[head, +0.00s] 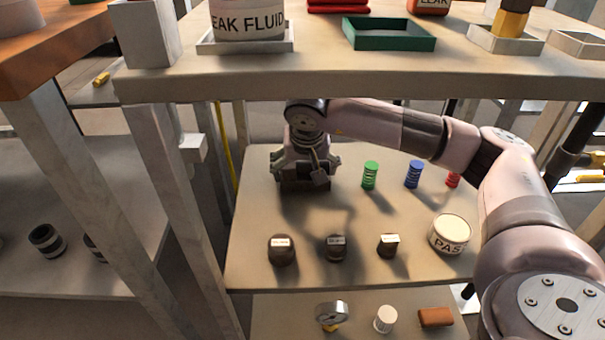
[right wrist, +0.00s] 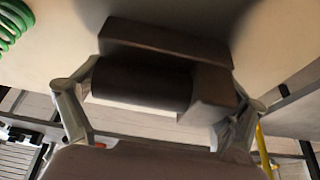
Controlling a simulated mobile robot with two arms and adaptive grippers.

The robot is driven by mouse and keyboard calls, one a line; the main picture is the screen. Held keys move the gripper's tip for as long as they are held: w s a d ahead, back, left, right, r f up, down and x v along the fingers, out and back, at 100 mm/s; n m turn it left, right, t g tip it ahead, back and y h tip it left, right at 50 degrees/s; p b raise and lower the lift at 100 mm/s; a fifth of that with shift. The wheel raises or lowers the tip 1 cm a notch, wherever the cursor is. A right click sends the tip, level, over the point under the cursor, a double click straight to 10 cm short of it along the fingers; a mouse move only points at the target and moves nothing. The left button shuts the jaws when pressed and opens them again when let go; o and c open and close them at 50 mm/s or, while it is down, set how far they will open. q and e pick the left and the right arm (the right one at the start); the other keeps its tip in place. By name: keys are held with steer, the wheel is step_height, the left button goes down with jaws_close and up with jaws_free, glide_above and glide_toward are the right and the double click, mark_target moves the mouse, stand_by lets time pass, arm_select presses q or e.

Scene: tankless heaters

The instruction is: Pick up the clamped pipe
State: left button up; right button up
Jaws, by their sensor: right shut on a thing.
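The clamped pipe (right wrist: 140,86) shows in the right wrist view as a dark cylinder with brown blocky pieces along its far side and right end. My right gripper (head: 305,174) is shut on it, with one finger at each end in the wrist view. In the head view the gripper is at the back left of the middle shelf (head: 260,225), and it hides most of the pipe. I cannot tell whether the pipe touches the shelf. My left gripper is not in view.
Green (head: 370,175), blue (head: 413,174) and red (head: 452,180) coils stand right of the gripper. Three dark labelled pieces and a paste tub (head: 450,234) stand in front. The upper shelf (head: 350,82) overhangs the arm. A post (head: 160,170) stands to the left.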

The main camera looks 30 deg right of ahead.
steer(key=c, duration=0.7)
steer(key=shift+r, duration=0.15)
